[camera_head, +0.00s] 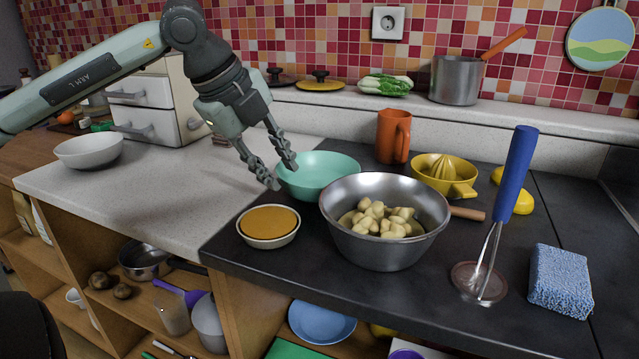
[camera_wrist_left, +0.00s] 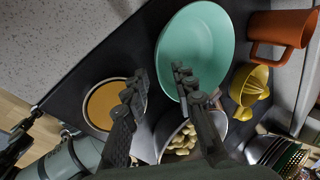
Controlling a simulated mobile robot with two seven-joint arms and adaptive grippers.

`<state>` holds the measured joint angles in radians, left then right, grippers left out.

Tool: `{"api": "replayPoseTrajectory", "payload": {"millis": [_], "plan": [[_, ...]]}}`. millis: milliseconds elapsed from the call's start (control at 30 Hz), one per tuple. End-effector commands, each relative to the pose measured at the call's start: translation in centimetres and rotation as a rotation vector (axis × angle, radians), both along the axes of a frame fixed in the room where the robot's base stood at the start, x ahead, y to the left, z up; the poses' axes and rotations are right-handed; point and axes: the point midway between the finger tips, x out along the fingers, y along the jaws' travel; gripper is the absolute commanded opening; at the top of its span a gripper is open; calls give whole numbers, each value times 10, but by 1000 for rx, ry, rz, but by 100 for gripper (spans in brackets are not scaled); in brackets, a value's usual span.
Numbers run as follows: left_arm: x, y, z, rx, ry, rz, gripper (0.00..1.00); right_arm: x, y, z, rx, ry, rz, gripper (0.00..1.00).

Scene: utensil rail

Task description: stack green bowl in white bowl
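The green bowl (camera_head: 322,176) stands upright and empty on the dark countertop, behind the steel bowl. It also shows in the left wrist view (camera_wrist_left: 205,45). The white bowl (camera_head: 88,151) stands upright and empty on the pale worktop at the far left; it is not seen in the wrist view. My left gripper (camera_head: 286,175) is open and empty, with its fingers at the left side of the green bowl; I cannot tell whether they touch it. Its two fingers (camera_wrist_left: 158,85) show spread apart in the wrist view. My right gripper is not in view.
A steel bowl of potatoes (camera_head: 385,250) and a small orange-filled dish (camera_head: 268,240) stand close in front of the green bowl. An orange mug (camera_head: 393,137) and yellow juicer (camera_head: 445,177) are to its right. Pale worktop (camera_head: 170,190) beside the white bowl is clear; drawers (camera_head: 150,105) stand behind.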

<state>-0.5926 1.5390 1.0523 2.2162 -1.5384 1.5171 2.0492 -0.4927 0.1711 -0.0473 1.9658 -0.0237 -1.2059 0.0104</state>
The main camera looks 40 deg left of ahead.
Motion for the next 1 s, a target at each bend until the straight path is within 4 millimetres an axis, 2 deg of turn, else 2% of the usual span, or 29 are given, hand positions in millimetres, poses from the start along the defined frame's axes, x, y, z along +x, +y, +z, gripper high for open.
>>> {"api": "replayPoseTrajectory", "payload": {"millis": [100, 333, 667, 867, 1000], "plan": [[6, -2, -12, 1, 5, -2, 27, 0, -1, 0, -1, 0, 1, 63], [20, -4, -36, 0, 3, -1, 27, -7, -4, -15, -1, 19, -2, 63], [24, -5, -41, 1, -1, -2, 27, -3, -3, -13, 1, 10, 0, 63], [24, -5, -41, 1, -1, -2, 2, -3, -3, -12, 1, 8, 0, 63], [23, -5, -41, 1, -1, -2, 0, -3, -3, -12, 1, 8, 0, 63]]}}
